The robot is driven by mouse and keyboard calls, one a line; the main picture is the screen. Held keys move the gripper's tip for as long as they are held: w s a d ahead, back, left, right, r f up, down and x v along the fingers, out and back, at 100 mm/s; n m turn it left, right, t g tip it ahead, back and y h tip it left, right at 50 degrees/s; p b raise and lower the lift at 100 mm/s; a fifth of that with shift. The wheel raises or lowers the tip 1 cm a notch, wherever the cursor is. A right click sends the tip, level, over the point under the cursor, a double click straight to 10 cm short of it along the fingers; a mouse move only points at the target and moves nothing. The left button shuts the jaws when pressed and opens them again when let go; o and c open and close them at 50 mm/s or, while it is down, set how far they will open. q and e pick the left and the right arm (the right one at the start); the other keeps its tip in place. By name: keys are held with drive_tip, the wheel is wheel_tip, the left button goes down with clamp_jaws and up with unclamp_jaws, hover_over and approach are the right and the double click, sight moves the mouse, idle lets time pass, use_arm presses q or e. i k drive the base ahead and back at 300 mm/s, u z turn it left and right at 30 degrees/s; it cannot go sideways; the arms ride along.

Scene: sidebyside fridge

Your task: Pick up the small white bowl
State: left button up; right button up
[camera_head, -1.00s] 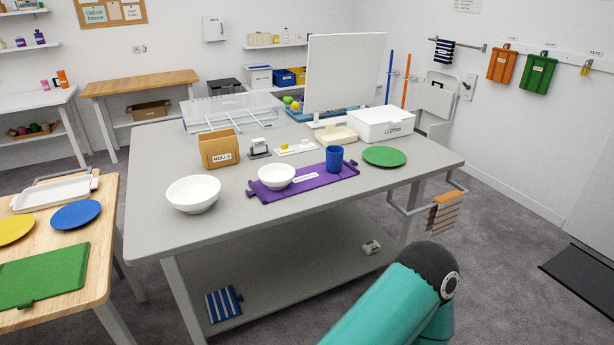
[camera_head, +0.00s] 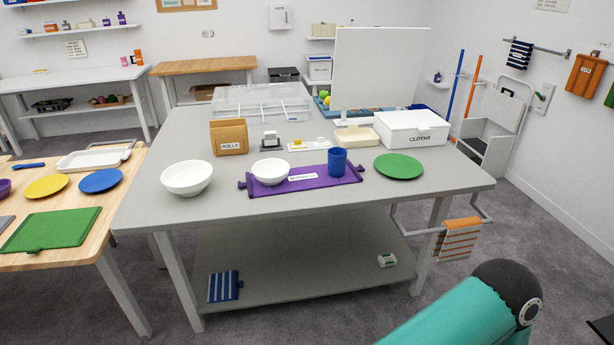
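The small white bowl (camera_head: 270,172) sits upright on the left part of a purple mat (camera_head: 312,182) on the grey table (camera_head: 240,205). A larger white bowl (camera_head: 187,178) stands on the bare tabletop to its left. A blue cup (camera_head: 337,162) stands on the right part of the mat. A teal arm link of mine shows at the bottom right, well away from the bowl. Neither of my grippers is in view.
A brown box marked rolls (camera_head: 229,137) stands behind the bowls. A green plate (camera_head: 399,166) and a white cloths box (camera_head: 412,129) are at the right. A wooden table (camera_head: 85,240) with plates stands at left. The table's front edge is clear.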

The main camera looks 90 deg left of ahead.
sight(271, 171)
drive_tip(key=z, duration=0.4)
drive_tip(key=i, duration=0.2)
drive_tip(key=u, duration=2.5)
drive_tip(key=i, duration=0.1)
drive_tip(key=u, duration=1.65)
drive_tip(key=k, duration=0.3)
drive_tip(key=u, duration=0.3)
drive_tip(key=i, duration=1.45)
drive_tip(key=z, duration=0.45)
